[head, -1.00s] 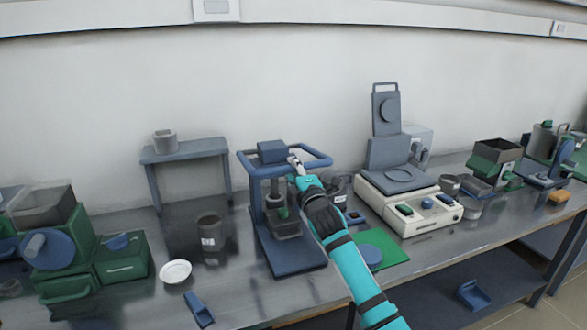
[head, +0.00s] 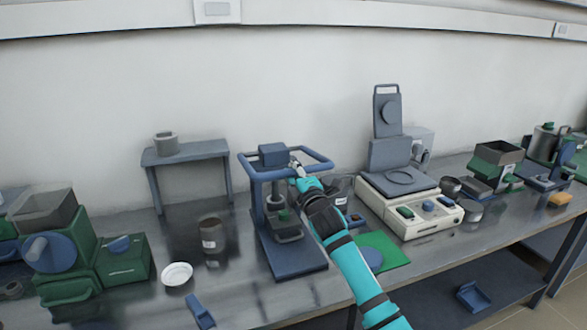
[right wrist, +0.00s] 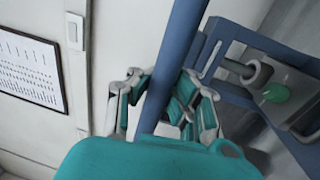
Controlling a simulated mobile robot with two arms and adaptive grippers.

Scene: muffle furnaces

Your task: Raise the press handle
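The press (head: 290,257) stands on the bench at the middle of the head view, with a blue base, uprights and a blue block on top. Its blue bar handle (head: 317,153) forms a loop around the top and sits about level with the block. My right gripper (head: 297,168) is at the front right part of this loop. In the right wrist view, the handle bar (right wrist: 177,60) runs between the two fingers of my right gripper (right wrist: 160,98), which look closed against it from both sides. The fingertips are partly hidden behind the bar. My left gripper is out of view.
A white balance-like device (head: 423,222) and a green mat (head: 392,250) lie right of the press. A dark beaker (head: 210,232), white dish (head: 177,274) and small blue stand (head: 190,150) are on its left. The wall is close behind.

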